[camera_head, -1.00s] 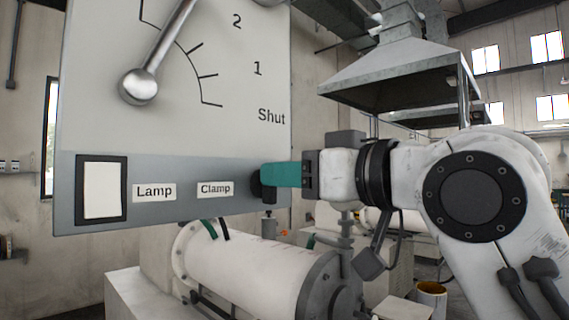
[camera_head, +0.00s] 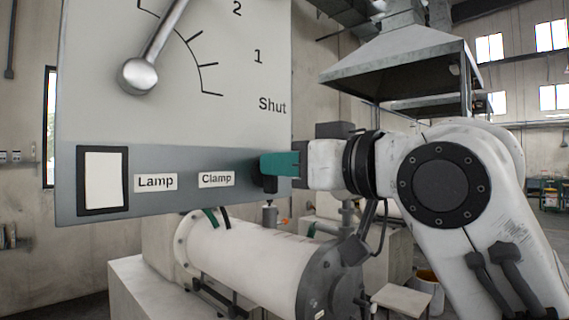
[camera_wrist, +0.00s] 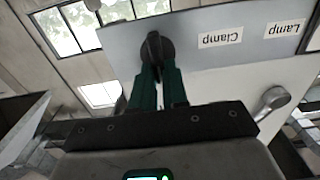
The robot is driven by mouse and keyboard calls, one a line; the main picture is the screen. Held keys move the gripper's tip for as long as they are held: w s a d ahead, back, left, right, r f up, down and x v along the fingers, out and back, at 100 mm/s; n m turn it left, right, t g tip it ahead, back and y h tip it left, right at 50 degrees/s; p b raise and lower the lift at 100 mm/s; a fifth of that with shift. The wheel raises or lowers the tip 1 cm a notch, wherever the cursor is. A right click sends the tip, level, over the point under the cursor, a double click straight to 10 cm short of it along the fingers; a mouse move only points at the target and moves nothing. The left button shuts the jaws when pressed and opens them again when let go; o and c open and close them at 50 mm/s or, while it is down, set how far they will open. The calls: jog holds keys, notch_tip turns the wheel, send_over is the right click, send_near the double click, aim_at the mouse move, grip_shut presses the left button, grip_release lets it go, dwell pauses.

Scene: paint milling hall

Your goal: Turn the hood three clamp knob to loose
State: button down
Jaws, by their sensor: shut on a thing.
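The clamp knob (camera_wrist: 153,48) is a dark round knob with a raised grip bar, on the grey lower strip of the panel, beside the "Clamp" label (camera_head: 217,179). My gripper (camera_head: 270,168) has teal fingers and reaches the knob from the right. In the wrist view my gripper (camera_wrist: 156,72) is shut on the knob's bar, one finger on each side. In the head view the fingers hide most of the knob. I cannot read any loose or tight mark near it.
The panel (camera_head: 100,90) also bears a metal lever (camera_head: 138,75) over a scale marked 1, 2 and Shut, and a white lamp switch (camera_head: 103,180). A white mill drum (camera_head: 245,255) lies below. A metal hood (camera_head: 400,68) hangs behind my arm.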

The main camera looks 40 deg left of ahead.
jog(key=shift+n, duration=0.3)
jog(key=shift+s+f+n+b, duration=0.25)
jog(key=shift+n+b, duration=0.35)
jog(key=shift+n, duration=2.25)
jog(key=shift+s+f+n+b, duration=0.25)
jog(key=shift+n+b, duration=0.4)
jog(key=shift+n, duration=2.25)
jog(key=shift+s+f+n+b, duration=0.25)
jog(key=shift+n+b, duration=0.35)
jog(key=shift+n, duration=2.25)
jog(key=shift+a, duration=0.1)
jog(key=c, duration=1.1)
grip_release()
jog(key=shift+w, duration=0.1)
jog(key=shift+c, duration=0.2)
jog(key=d+b, duration=0.3)
jog(key=d, duration=0.8)
jog(key=shift+s, duration=0.45)
